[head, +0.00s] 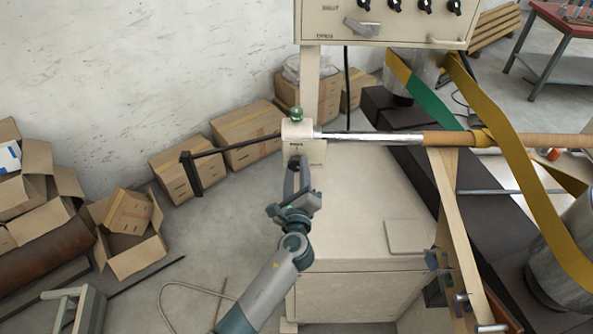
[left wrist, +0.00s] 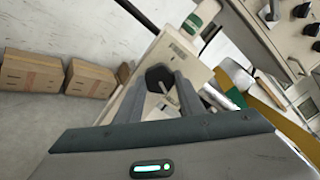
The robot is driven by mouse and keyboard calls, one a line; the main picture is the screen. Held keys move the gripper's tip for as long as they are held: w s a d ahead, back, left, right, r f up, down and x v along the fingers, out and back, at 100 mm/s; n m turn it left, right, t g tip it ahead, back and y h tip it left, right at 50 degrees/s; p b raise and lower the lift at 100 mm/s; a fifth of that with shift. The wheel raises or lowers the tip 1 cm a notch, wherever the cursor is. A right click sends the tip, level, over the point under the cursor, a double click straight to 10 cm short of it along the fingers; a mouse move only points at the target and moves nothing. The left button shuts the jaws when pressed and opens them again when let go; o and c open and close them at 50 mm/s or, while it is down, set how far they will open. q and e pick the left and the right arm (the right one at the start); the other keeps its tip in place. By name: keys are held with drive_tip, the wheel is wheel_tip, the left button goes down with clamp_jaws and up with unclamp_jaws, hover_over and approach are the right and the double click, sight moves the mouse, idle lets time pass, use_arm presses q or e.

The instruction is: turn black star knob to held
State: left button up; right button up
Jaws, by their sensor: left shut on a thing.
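The black star knob (left wrist: 158,73) shows in the left wrist view between the fingers of my left gripper (left wrist: 163,84), on the front of a cream bearing block (left wrist: 180,48). My left gripper is shut on the knob. In the head view my left gripper (head: 297,166) reaches up from below to the front of the block (head: 312,150), and the knob is mostly hidden by the fingers. The small label above the knob is too small to read, so I cannot tell the knob's setting.
A steel shaft (head: 370,136) runs right from the block, and a black crank handle (head: 195,175) sticks out left. A green-topped fitting (head: 296,114) sits on the block. A control panel (head: 385,22) is above. Cardboard boxes (head: 240,124) stand by the wall.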

use_arm(q)
drive_tip(key=shift+f, duration=0.1)
drive_tip(key=o, duration=1.1)
drive_tip(key=shift+s, duration=0.1)
drive_tip(key=shift+s, duration=0.55)
drive_tip(key=s+b, duration=0.5)
drive_tip(key=s, duration=1.1)
drive_tip(key=shift+s, duration=0.1)
drive_tip(key=shift+b, duration=0.3)
